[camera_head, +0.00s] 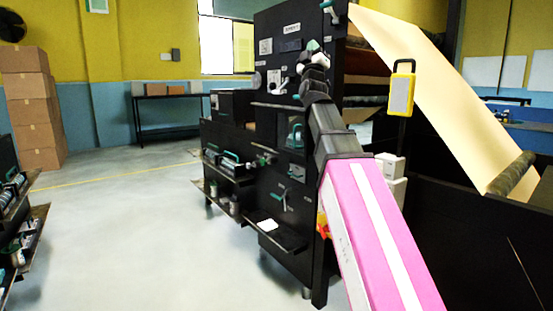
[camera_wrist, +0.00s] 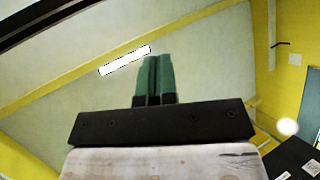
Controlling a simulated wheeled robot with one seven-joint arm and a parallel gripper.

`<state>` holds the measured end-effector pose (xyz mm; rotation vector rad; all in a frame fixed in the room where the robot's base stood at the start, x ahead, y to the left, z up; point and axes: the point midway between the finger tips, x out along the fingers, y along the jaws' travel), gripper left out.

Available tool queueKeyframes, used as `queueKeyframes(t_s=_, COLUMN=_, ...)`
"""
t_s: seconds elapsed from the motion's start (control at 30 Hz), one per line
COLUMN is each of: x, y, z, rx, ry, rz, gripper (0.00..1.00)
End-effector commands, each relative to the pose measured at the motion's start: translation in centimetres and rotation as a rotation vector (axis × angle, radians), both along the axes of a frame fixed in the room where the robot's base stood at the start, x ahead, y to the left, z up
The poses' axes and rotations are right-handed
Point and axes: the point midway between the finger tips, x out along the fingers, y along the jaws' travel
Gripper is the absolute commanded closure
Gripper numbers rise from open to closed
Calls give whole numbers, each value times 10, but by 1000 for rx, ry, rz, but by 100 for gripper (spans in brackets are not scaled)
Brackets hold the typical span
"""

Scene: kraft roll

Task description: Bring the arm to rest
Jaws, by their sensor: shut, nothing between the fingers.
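My gripper (camera_wrist: 153,62) shows in the wrist view with its two green fingers side by side and touching. Nothing is between them. In the head view my arm rises from the lower right, in front of the black machine, and its far end is small near the machine's top. The finger state cannot be made out there. The wrist view looks up at the pale ceiling and yellow beams.
The black machine (camera_head: 268,190) with shelves and tools stands close behind my arm. A sheet of kraft paper (camera_head: 440,90) slopes down at the right, near a hanging yellow-framed tag (camera_head: 401,90). Stacked cartons (camera_head: 32,110) stand at the far left. The floor (camera_head: 120,230) between is clear.

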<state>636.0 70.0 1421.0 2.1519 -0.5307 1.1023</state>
Motion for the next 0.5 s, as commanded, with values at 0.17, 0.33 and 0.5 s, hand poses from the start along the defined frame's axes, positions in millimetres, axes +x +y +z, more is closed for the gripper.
queueKeyframes(t_s=0.17, x=32, y=3, z=-57, rx=-7, ry=154, rz=65, gripper=100)
queueKeyframes(t_s=0.33, x=69, y=7, z=-143, rx=7, ry=384, rz=152, gripper=100)
queueKeyframes(t_s=0.5, x=95, y=7, z=-240, rx=51, ry=634, rz=224, gripper=100)
